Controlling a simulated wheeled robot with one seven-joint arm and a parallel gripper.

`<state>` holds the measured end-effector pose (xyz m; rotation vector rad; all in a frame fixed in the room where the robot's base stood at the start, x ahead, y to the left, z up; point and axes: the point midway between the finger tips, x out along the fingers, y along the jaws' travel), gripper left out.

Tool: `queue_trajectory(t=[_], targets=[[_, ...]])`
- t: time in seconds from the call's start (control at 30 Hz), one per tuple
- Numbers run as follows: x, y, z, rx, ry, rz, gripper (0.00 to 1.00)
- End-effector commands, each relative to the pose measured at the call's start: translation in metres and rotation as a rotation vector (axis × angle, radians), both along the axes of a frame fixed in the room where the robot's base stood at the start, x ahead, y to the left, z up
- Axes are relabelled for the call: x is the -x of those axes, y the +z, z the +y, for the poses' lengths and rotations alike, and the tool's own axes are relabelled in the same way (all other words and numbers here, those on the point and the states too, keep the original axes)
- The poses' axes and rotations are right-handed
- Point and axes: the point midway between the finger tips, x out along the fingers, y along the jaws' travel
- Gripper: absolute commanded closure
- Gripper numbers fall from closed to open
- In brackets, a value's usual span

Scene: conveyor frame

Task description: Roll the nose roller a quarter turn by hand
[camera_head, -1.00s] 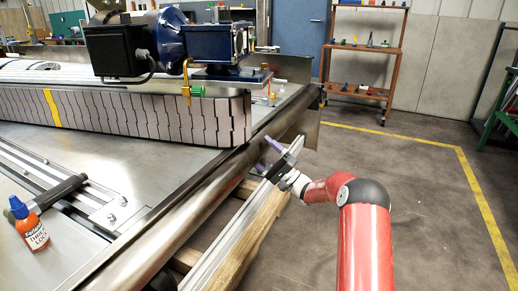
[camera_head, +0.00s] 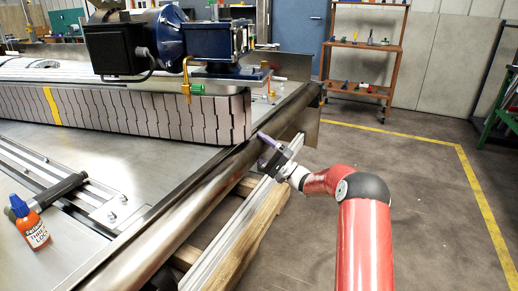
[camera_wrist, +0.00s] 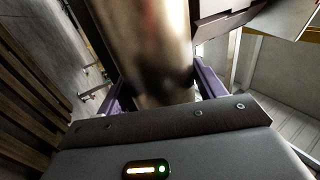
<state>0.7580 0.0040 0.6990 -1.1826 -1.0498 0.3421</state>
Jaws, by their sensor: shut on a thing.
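The nose roller (camera_head: 200,192) is a long shiny metal cylinder along the near right edge of the conveyor frame. It also shows in the wrist view (camera_wrist: 155,45), running away from my gripper between the two purple fingers. My gripper (camera_head: 266,139) is at the roller's far part, reaching in from the floor side. In the wrist view, the fingers of my gripper (camera_wrist: 163,90) stand one on each side of the roller and are closed around it. The finger tips and exact contact are partly hidden by the roller.
A conveyor belt (camera_head: 130,115) with a yellow stripe and a blue motor (camera_head: 210,42) lie left of my gripper. A wooden beam (camera_head: 250,218) runs below the roller. The floor (camera_head: 430,185) at right is clear.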

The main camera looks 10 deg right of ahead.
Motion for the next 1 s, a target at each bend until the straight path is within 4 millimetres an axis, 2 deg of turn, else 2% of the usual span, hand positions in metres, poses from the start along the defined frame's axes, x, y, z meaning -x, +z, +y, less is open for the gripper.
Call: queue_trajectory(t=[0.27, 0.6, 0.63, 0.77, 0.8, 1.0], targets=[[0.0010, 0.0036, -0.0009, 0.229, -0.002, 0.163, 0.54], [0.0009, 0.0027, -0.0011, 0.254, -0.002, 0.185, 0.54], [0.0009, 0.0027, -0.0011, 0.254, -0.002, 0.185, 0.30], [0.0009, 0.0027, -0.0011, 0.253, -0.002, 0.184, 0.13], [0.0009, 0.0027, -0.0011, 0.253, -0.002, 0.184, 0.10], [0.0009, 0.0028, -0.0012, 0.252, -0.002, 0.184, 0.10]])
